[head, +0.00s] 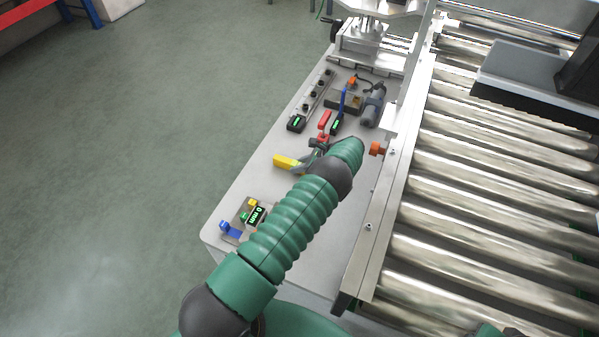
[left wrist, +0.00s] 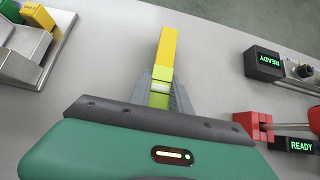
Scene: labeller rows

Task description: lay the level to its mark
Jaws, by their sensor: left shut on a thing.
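The level is a yellow bar (head: 284,161) with a lime-green part, seen at the left end of my left gripper in the head view. My left gripper (head: 310,160) is over the pale grey table, its grey fingers shut on the level. In the left wrist view, the level (left wrist: 166,50) sticks out beyond the fingers (left wrist: 160,88), and its near part is between them. I cannot tell whether it touches the table. No mark for the level can be made out. My right gripper is not in view.
A device reading 0 mm (head: 257,214), with blue, yellow and green parts, stands at the table's near left. A red clamp (head: 324,121), black READY boxes (head: 296,123) and a grey motor (head: 373,105) stand beyond my gripper. The roller conveyor (head: 480,190) borders the right side.

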